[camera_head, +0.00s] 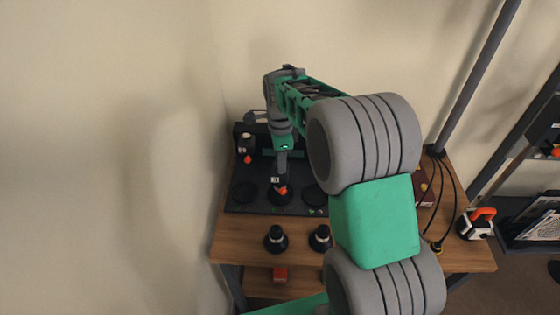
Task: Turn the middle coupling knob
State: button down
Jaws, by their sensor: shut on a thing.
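A dark panel (240,208) lies on the wooden table, with a row of round dark discs on it. The middle coupling knob (280,195) is a dark round piece with an orange part, in the middle of the row. My gripper (279,182) points down at it from above and is shut on it. The fingertips are small and partly hidden in this view, so the exact grip is hard to see. A left disc (244,191) and a right disc (314,195) lie on either side of the knob.
Two black cylindrical pieces stand on the table in front of the panel, one left (276,239) and one right (320,238). A wall closes off the left. My arm hides the table's right middle.

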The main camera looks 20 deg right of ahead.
jog(key=m, duration=0.5)
jog(key=shift+m, duration=0.3)
dwell(0.4)
jog(key=c, duration=1.1)
grip_release()
notch_tip(320, 180, up, 8)
jog(key=shift+f+b, duration=0.1)
jog(key=shift+b, duration=0.55)
